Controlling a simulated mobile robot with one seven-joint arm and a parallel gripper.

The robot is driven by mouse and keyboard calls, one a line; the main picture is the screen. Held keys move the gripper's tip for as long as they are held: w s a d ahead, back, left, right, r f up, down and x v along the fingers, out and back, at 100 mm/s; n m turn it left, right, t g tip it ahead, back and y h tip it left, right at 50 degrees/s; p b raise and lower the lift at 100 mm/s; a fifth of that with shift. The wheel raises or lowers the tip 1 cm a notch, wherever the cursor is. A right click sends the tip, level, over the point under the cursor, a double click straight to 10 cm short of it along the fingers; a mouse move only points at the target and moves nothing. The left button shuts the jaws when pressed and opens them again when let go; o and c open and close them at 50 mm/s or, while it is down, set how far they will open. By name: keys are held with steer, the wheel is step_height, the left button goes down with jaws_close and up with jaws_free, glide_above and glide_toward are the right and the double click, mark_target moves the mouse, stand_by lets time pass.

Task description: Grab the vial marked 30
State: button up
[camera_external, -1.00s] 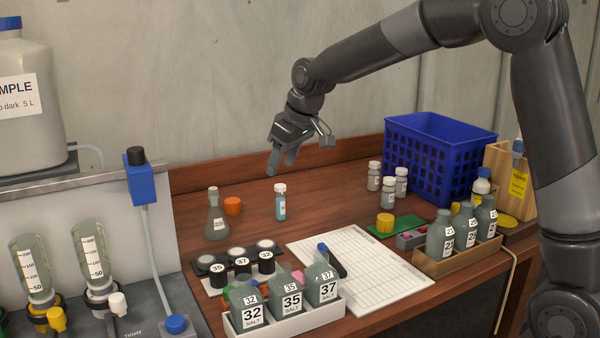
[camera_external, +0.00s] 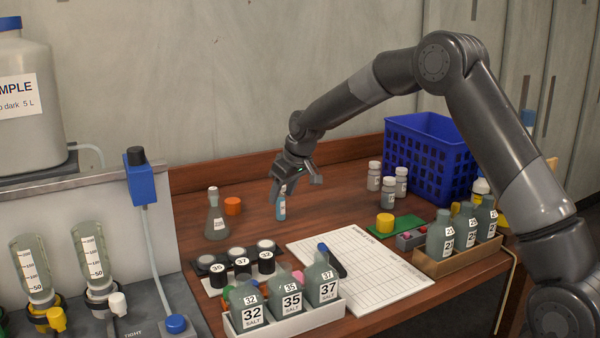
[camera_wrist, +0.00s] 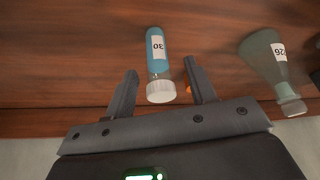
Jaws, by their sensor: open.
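The vial marked 30 (camera_wrist: 157,60) holds blue liquid and has a white cap. It stands upright on the wooden bench, and it also shows in the external view (camera_external: 281,210). My gripper (camera_wrist: 158,82) is open, with one finger on either side of the vial's cap end in the wrist view. In the external view my gripper (camera_external: 287,188) is at the vial's top and hides its cap. I cannot tell whether a finger touches the vial.
A flask marked 26 (camera_wrist: 266,62) stands close by, also visible in the external view (camera_external: 216,222). An orange cap (camera_external: 232,206) is behind it. Capped vials (camera_external: 388,191) and a blue crate (camera_external: 408,160) are to the right. A paper sheet (camera_external: 350,270) lies in front.

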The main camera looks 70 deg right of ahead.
mark_target(278, 202)
steer(key=x, duration=0.4)
steer(key=shift+w+d+f, duration=0.1)
steer(key=shift+f, duration=0.2)
steer(key=shift+c, duration=0.5)
steer(key=c, duration=1)
steer(key=shift+r, duration=0.15)
